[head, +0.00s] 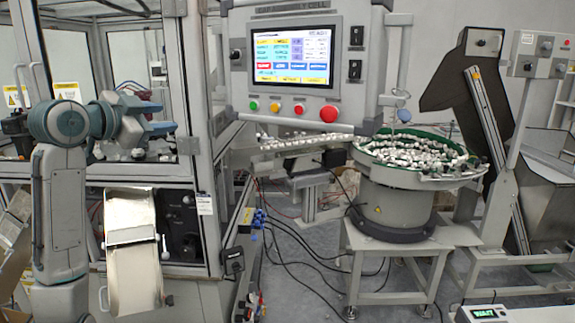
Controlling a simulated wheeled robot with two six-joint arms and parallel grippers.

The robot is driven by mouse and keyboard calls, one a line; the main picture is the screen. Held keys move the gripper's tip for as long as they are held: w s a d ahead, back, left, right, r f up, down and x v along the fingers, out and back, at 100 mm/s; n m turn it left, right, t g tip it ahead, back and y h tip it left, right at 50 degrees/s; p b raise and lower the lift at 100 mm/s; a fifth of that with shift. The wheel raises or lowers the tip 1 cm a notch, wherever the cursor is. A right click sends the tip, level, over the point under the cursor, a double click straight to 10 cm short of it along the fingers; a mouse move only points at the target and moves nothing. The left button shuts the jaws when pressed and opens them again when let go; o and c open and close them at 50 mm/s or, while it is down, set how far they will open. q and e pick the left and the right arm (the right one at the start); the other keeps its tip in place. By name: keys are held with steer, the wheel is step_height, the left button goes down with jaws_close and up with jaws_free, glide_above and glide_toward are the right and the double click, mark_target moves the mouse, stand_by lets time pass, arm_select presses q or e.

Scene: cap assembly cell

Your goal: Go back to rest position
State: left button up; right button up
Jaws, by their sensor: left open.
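My left arm (58,200) rises at the far left and bends right at its elbow. My left gripper (163,130) is in front of the assembly cell's open window, at the end of that arm. It is open, and I see nothing held in it. Its fingertips are small and hard to make out against the parts behind. My right gripper is not in view.
The cell's frame post (203,140) stands close right of my gripper. A touch screen panel (292,57) with coloured buttons hangs right of it. A bowl feeder (398,205) full of small white caps stands at centre right. Cables lie on the floor.

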arm_select(q)
steer(key=s+d+f+n+g+y, duration=0.1)
steer(key=s+f+n+g+y, duration=0.2)
steer(key=f, duration=1.4)
steer(key=s+f+n+g+y, duration=0.15)
steer(key=s+f, duration=0.25)
steer(key=f, duration=1.2)
steer(key=s+f+n+g+y, duration=0.2)
steer(key=s+f+n+g, duration=0.15)
steer(key=s+f, duration=1.4)
steer(key=s+a+f+n+g+y, duration=0.15)
steer(key=s+f, duration=0.25)
steer(key=s, duration=0.6)
steer(key=s+f+n+g, duration=0.1)
steer(key=s+f+n, duration=0.15)
steer(key=s, duration=0.65)
step_height(320, 180, down, 31)
steer(key=a+g, duration=0.2)
steer(key=a, duration=0.1)
steer(key=s+f, duration=1.9)
steer(key=shift+s+a+f+g, duration=0.2)
steer(key=shift+s+a+g, duration=0.05)
steer(key=shift+a+g, duration=0.2)
